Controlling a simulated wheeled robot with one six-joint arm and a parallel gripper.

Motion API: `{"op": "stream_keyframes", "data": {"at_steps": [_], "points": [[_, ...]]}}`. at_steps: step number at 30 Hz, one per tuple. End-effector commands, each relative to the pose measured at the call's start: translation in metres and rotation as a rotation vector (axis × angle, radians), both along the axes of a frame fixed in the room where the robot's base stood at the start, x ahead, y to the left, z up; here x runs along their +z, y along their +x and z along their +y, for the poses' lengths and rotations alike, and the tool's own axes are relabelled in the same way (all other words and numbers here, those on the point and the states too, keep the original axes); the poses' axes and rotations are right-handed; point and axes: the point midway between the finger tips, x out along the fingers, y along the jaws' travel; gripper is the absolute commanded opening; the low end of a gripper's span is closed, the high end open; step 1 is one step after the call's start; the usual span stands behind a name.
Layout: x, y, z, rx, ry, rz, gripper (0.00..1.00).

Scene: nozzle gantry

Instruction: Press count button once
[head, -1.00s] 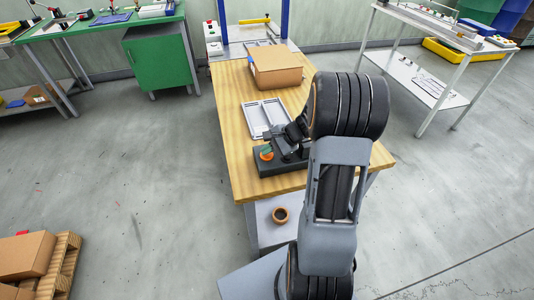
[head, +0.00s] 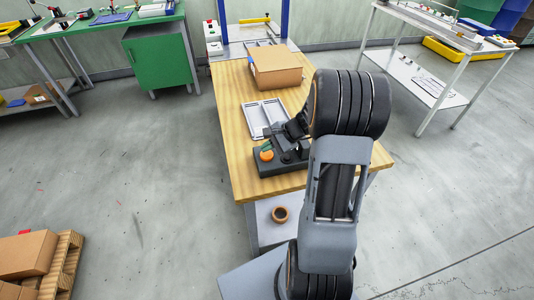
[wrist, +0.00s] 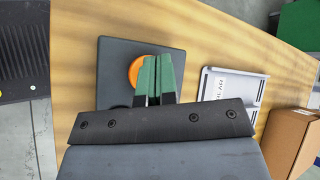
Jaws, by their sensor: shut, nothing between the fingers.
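The count button looks to be the round orange cap (head: 266,156) on a dark box (head: 262,168) at the near left of the wooden table. In the wrist view the orange cap (wrist: 135,70) shows on the dark plate-like box (wrist: 112,58), its right side covered by my fingers. My gripper (wrist: 158,60) is shut and empty, its two green fingers side by side at the cap's right edge. In the head view my gripper (head: 268,147) is at the cap's far side. I cannot tell whether the fingertips touch it.
A grey tray (head: 262,117) lies behind the box, and a cardboard box (head: 275,68) stands farther back on the wooden table (head: 230,110). A brown ring (head: 281,214) lies on the lower shelf. The table left of the tray is clear.

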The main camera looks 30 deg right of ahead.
Motion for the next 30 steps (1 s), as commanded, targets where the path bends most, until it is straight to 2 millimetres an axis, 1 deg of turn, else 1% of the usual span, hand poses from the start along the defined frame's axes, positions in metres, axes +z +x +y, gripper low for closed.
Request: {"op": "stream_keyframes", "data": {"at_steps": [5,18,21,30], "points": [[0.007,0.000,0.000,0.000,0.000,0.000,0.00],[0.048,0.000,0.000,0.001,0.000,-0.001,0.00],[0.051,0.000,0.000,0.001,0.000,-0.001,0.00],[0.050,0.000,0.000,0.000,0.000,0.000,0.00]]}}
